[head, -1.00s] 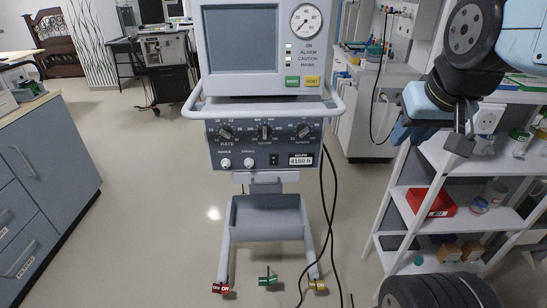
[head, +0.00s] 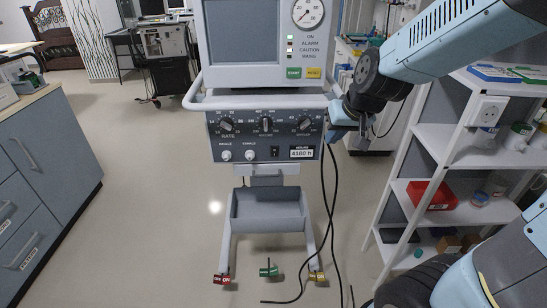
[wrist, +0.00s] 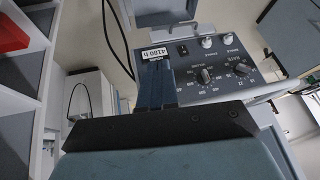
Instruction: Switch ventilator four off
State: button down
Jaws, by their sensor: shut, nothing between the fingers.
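A grey ventilator (head: 265,101) stands in the middle of the head view, with a screen and gauge above and a dark control panel (head: 238,143) below. Its small black rocker switch (head: 275,152) is low on the panel, left of the white "4180 h" label (head: 302,153); its position is too small to tell. No ventilator number is readable. My gripper (head: 338,134) is shut and empty beside the panel's right edge. In the wrist view, my shut fingers (wrist: 156,82) point toward the panel below the label, and the switch (wrist: 183,49) is in sight, apart from them.
A bumper rail (head: 255,103) sticks out around the ventilator above the panel. Black cables (head: 333,215) hang at its right. A white shelf rack (head: 437,150) with a red bin (head: 432,195) stands right. A grey-blue cabinet (head: 50,170) stands left. The floor between is clear.

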aim_at(273, 150)
jog(key=w+a+f+n+t+h, duration=0.2)
jog(key=a+f+n, duration=0.1)
jog(key=f, duration=0.6)
jog(key=w+a+f+n+t+h, duration=0.2)
jog(key=w+a+f+t, duration=0.1)
jog(key=f, duration=0.6)
jog(key=w+a+f+n+t+h, duration=0.2)
jog(key=a+f+n, duration=0.1)
jog(key=f, duration=0.7)
jog(key=s+a+r+n+t+y, duration=0.1)
jog(key=a+r+n+t+y, duration=0.3)
jog(key=n+t, duration=0.3)
jog(key=shift+s+a+r+n, duration=0.4)
jog(key=shift+a+n, duration=0.2)
jog(key=shift+n, duration=0.2)
jog(key=shift+w, duration=0.2)
jog(key=w, duration=0.4)
jog(key=w+r, duration=0.1)
jog(key=w, duration=0.8)
jog(key=shift+w+a+r, duration=0.35)
